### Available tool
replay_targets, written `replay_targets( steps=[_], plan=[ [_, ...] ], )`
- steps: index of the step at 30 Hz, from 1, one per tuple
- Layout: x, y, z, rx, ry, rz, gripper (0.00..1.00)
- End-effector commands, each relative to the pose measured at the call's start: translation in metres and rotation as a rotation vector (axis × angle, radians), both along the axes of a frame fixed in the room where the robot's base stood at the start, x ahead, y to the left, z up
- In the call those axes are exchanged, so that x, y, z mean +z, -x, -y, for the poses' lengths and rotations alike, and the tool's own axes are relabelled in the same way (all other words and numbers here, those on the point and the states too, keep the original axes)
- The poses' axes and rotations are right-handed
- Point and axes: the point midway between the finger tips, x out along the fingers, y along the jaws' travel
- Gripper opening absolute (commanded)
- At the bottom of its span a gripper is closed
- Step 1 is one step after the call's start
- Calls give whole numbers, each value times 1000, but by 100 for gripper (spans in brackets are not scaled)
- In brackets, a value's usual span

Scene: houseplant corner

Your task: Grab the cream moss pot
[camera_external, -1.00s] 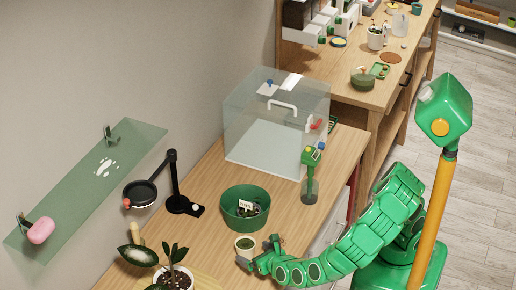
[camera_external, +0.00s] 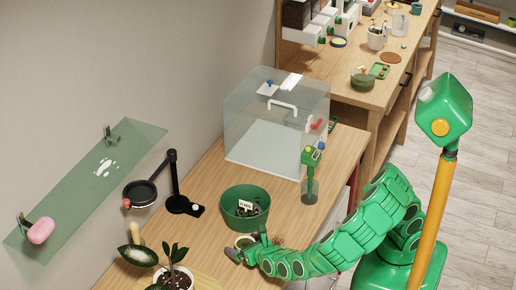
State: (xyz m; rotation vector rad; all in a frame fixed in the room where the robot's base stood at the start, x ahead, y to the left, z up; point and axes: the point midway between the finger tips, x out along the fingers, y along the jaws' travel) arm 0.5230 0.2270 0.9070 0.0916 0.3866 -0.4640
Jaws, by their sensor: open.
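The cream moss pot (camera_external: 242,245) is a small pale pot with green moss on top. It stands on the wooden table in front of the green bowl, and my gripper partly hides it. My gripper (camera_external: 248,247) is open, with its fingers at the pot. One finger is at the pot's near side and the other at its right or far side. I cannot tell whether they touch it.
A green bowl (camera_external: 232,211) with a label stands just behind the pot. A leafy plant in a white pot (camera_external: 178,280) is at the front left. A black lamp (camera_external: 180,204), a spray bottle (camera_external: 309,189) and a clear box (camera_external: 262,150) stand farther back.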

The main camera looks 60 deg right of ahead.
Motion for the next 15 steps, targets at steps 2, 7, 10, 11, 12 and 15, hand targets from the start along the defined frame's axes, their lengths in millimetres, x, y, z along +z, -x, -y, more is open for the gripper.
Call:
replay_targets(
  steps=[2, 7, 10, 11, 12, 15],
  plan=[
    [-2, -3, 2, -1, 0, 0, 100],
    [-2, -5, 3, -1, 0, 0, 100],
    [-2, -5, 3, 0, -1, 0, 100],
    [-2, -5, 3, 0, -1, 0, 100],
    [-2, -5, 3, 0, -1, 0, 95],
    [-2, -5, 3, -1, 0, 0, 80]
  ],
)
